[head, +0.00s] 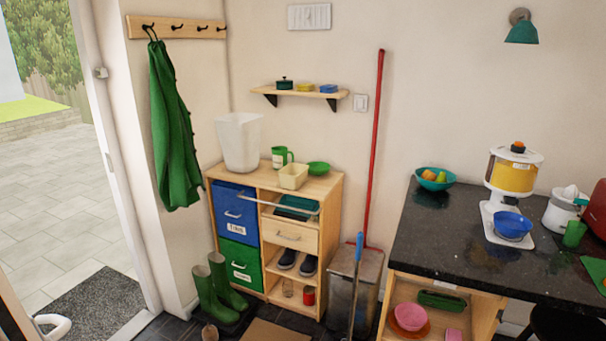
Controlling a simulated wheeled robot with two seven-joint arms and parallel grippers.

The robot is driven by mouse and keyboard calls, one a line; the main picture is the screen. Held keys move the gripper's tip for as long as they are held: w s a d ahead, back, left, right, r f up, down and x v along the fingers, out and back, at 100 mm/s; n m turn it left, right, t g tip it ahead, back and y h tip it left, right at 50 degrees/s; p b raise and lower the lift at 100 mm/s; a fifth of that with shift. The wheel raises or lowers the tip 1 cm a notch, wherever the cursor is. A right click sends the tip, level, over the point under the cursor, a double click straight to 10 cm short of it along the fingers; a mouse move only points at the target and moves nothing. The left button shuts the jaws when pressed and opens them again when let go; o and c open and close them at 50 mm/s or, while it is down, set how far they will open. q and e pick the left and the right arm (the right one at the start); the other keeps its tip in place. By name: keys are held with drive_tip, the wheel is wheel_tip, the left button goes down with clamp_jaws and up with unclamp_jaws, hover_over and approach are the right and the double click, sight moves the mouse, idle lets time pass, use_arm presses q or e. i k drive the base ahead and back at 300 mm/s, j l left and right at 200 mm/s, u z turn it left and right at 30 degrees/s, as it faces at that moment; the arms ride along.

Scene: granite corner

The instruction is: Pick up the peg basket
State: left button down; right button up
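A small cream, open-topped basket (293,177) stands on top of the wooden cabinet (331,184), near its front edge; it looks like the peg basket. Its contents are not visible from here. A green patterned mug (279,157) stands just behind it to the left, and a green bowl (319,168) is to its right. A tall white bin (238,142) stands further left on the same top.
Blue (235,211) and green (240,262) drawers fill the cabinet's left side. Green boots (219,290) stand in front on the left. A bin (352,285) and red-handled broom (375,140) stand right of it. The dark counter (440,240) is further right.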

sight(294, 177)
drive_tip(key=i+u, duration=0.4)
drive_tip(key=i, duration=0.15)
drive_tip(key=i+l+u, duration=0.35)
drive_tip(key=i, duration=0.2)
drive_tip(key=i+j, duration=0.1)
drive_tip(key=i, duration=0.5)
drive_tip(key=i+j+u, duration=0.1)
drive_tip(key=i, duration=0.55)
drive_tip(key=i+j+z, duration=0.2)
drive_tip(key=i, duration=0.6)
